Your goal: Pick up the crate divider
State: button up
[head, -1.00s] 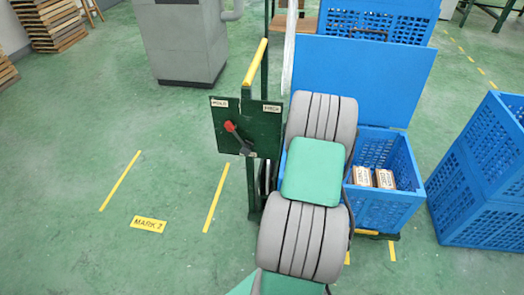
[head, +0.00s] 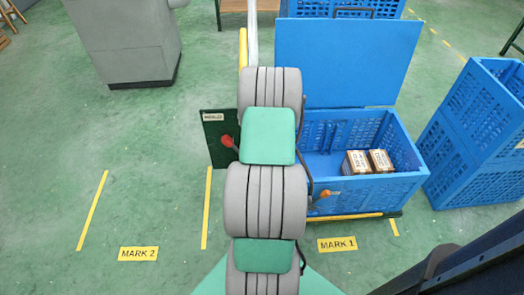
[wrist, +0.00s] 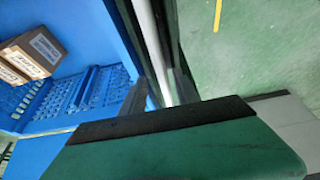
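A flat, plain blue panel (head: 345,62) stands upright at the back of the open blue crate (head: 345,195) in the head view. I cannot tell whether it is the crate divider or the crate's lid. Two small brown boxes (head: 368,162) sit inside the crate on the right; they also show in the wrist view (wrist: 32,52). In the wrist view, my gripper (wrist: 160,92) has its two dark fingers apart, beside the crate's blue wall. A white upright strip and a dark green post show between and beyond the fingers. My arm hides the gripper in the head view.
A green board with a red-knobbed lever (head: 226,141) stands left of my arm. More blue crates stand at the right (head: 475,135) and behind the panel. A grey cabinet (head: 125,40) is at the back left. Green floor at the left is clear, with a MARK 2 label (head: 138,253).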

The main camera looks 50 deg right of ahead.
jog(key=b+x, duration=0.1)
jog(key=x, duration=0.5)
jog(key=shift+w+f, duration=0.2)
jog(key=shift+d, duration=0.1)
jog(key=shift+c, duration=0.4)
grip_shut()
dwell(0.5)
